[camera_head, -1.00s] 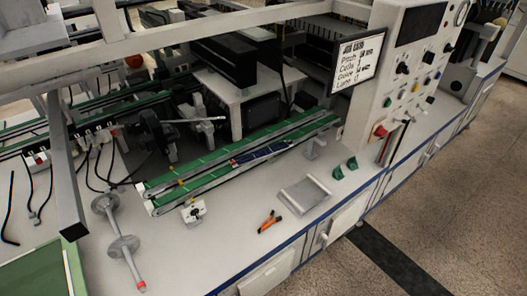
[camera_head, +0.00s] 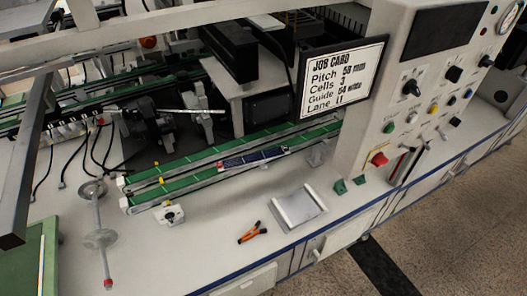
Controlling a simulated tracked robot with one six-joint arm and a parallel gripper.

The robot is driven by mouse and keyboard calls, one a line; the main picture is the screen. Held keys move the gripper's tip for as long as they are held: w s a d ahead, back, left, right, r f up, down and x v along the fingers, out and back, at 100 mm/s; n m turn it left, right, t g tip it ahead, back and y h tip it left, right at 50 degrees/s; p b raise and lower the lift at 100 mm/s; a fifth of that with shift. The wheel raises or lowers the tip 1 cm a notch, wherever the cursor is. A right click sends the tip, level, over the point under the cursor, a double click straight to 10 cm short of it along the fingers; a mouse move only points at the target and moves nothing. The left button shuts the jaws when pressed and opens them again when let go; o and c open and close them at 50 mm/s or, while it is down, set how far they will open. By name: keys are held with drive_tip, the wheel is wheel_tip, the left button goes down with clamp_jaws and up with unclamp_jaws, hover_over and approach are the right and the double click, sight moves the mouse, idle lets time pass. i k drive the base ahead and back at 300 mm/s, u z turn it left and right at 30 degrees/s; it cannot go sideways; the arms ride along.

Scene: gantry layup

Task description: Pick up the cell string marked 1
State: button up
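A dark blue cell string (camera_head: 254,158) lies on the green conveyor (camera_head: 190,182) in the middle of the bench. A small red piece shows at its left end. No number 1 can be read on it at this size. My gripper is not in view, so its distance from the string cannot be told.
A job card (camera_head: 341,80) reads pitch 58 mm, cells 3. A control panel (camera_head: 425,105) stands at the right. A grey tray (camera_head: 299,207) and orange-handled pliers (camera_head: 252,232) lie on the front bench. A gantry beam (camera_head: 190,19) crosses overhead. Open floor (camera_head: 450,230) lies at the right.

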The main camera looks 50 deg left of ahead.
sight(246, 160)
drive_tip(key=z, duration=0.05)
drive_tip(key=i, duration=1.9)
drive_tip(key=u, duration=3.35)
